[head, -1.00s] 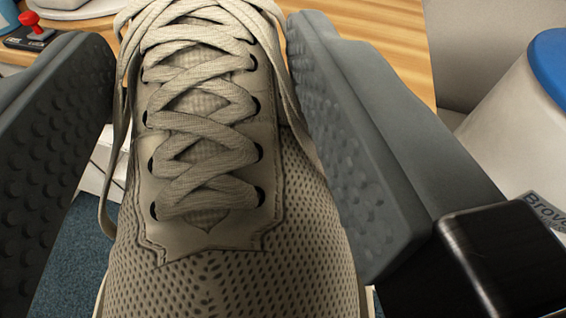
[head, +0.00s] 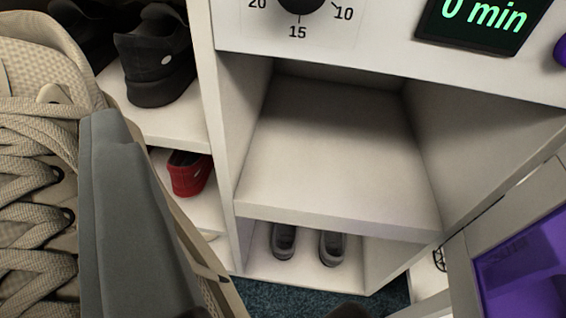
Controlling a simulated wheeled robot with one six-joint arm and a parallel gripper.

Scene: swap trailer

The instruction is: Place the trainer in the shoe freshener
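The beige trainer (head: 30,190) with pale laces fills the left edge of the head view, partly cut off. One grey finger of my gripper (head: 130,215) lies along its right side; the other finger is out of view. The trainer stays with the gripper, which appears shut on it. The white shoe freshener (head: 350,40) stands ahead and to the right, with a dial and a green display reading "0 min". Below its panel is an open, empty compartment (head: 330,150). The trainer is left of this compartment and outside it.
Black shoes (head: 160,65) and a red shoe (head: 188,173) stand on shelves to the left. Small grey shoes (head: 310,245) sit in the lower bay. A panel with a purple window (head: 525,265) stands at lower right. Dark blue carpet (head: 300,297) shows below.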

